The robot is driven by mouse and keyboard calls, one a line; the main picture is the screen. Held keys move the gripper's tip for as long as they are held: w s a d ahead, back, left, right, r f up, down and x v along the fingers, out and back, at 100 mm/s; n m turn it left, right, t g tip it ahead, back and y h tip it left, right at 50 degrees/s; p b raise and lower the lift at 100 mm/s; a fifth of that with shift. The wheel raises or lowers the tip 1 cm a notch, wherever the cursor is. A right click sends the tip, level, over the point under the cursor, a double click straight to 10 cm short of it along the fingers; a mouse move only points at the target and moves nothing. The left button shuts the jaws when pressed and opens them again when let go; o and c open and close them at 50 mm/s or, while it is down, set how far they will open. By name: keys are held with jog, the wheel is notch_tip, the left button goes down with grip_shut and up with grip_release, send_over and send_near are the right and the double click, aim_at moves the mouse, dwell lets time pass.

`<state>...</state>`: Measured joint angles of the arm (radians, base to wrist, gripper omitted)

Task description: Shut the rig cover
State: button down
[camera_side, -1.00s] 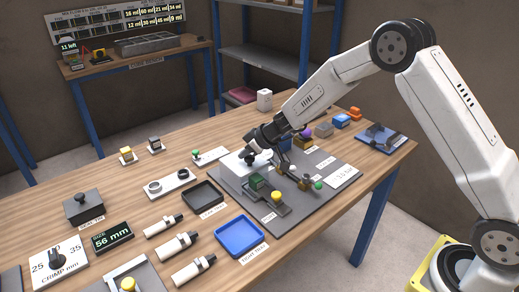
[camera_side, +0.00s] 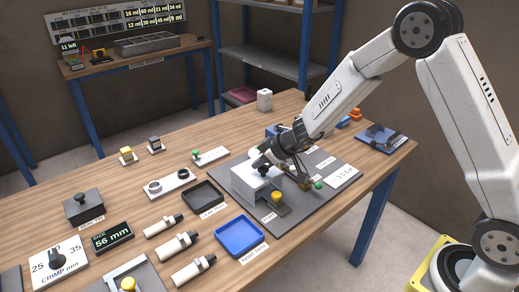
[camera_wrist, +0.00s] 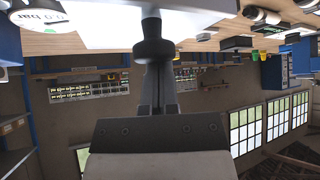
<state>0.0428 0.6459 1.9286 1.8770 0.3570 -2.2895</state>
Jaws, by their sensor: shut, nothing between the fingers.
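The rig stands on a dark grey base plate (camera_side: 304,203) on the bench. Its white cover (camera_side: 247,186) has a black knob (camera_side: 264,170) on top and sits over the place behind the yellow button (camera_side: 277,196). My gripper (camera_side: 264,156) is shut and empty, with its tips close behind the knob. In the wrist view, the shut fingers (camera_wrist: 157,85) point at the black knob (camera_wrist: 152,40), with the white cover (camera_wrist: 105,32) behind it. I cannot tell whether the fingertips touch the knob. My arm and gripper hide the plate's rear.
A black tray (camera_side: 203,195) and a blue tray (camera_side: 239,237) lie left of and before the plate. Several white bottles lie near the front. A green-topped item (camera_side: 318,185) stands on the plate's right. A blue stand (camera_side: 381,138) is at the far right.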

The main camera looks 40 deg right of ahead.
aim_at(247, 171)
jog(key=shift+f, duration=0.3)
jog(key=shift+w+a+r, duration=0.2)
jog(key=shift+w+a, duration=0.1)
jog(key=shift+w, duration=0.3)
jog(key=shift+w+a+r, duration=0.2)
jog(key=shift+w+a, duration=0.1)
jog(key=shift+w, duration=0.25)
jog(key=shift+w+a+r, duration=0.2)
jog(key=shift+w+a, duration=0.1)
jog(key=shift+w, duration=0.3)
jog(key=v, duration=1)
jog(key=shift+s+a, duration=0.1)
jog(key=s+d+f+m+g+h, duration=0.1)
jog(key=s+f+m+g+h, duration=0.1)
jog(key=s, duration=0.9)
jog(key=s+d+f+m+g+h, duration=0.1)
jog(key=s+m+g+h, duration=0.1)
jog(key=s, duration=0.9)
jog(key=shift+d+f+m+g, duration=0.2)
jog(key=shift+f+m+g, duration=0.25)
jog(key=shift+m, duration=0.25)
